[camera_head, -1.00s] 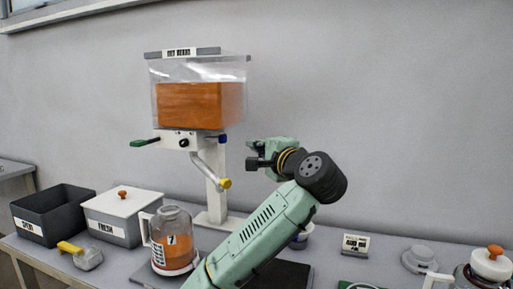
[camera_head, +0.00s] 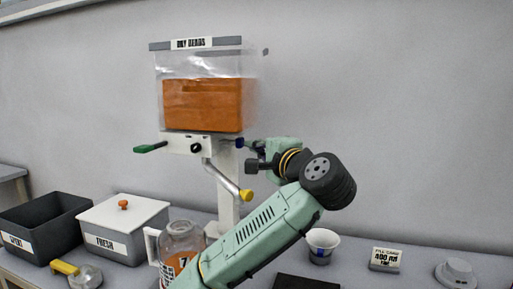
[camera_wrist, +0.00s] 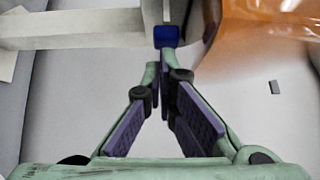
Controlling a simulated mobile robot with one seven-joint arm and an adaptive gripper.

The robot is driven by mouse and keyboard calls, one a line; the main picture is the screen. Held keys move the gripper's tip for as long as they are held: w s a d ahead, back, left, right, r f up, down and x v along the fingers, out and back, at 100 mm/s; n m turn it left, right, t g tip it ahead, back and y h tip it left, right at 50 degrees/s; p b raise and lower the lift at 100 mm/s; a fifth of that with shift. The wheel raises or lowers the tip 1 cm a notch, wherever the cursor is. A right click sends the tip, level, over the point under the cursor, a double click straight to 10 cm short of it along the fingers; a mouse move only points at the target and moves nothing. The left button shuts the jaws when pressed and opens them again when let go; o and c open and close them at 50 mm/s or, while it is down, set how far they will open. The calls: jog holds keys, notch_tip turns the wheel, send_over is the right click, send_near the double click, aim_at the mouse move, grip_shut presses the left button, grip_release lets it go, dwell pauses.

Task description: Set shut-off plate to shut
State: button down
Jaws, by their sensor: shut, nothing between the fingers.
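I cannot tell which of these belongs to the shut-off plate. A crank with a yellow knob (camera_head: 246,195) hangs below. My gripper (camera_head: 250,166) is shut and empty, just right of and below the blue piece. In the wrist view the blue piece (camera_wrist: 166,36) sits right beyond my fingertips (camera_wrist: 162,72); contact is unclear.
A glass jar (camera_head: 181,240) stands below the dispenser, partly behind my arm. A white lidded box (camera_head: 122,225) and a dark bin (camera_head: 40,226) are at left.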

aim_at(242, 146)
dwell(0.4)
jog(key=a, duration=0.2)
jog(key=w+a, duration=0.1)
jog(key=shift+w+a, duration=0.1)
jog(key=shift+a, duration=0.25)
jog(key=shift+d, duration=0.1)
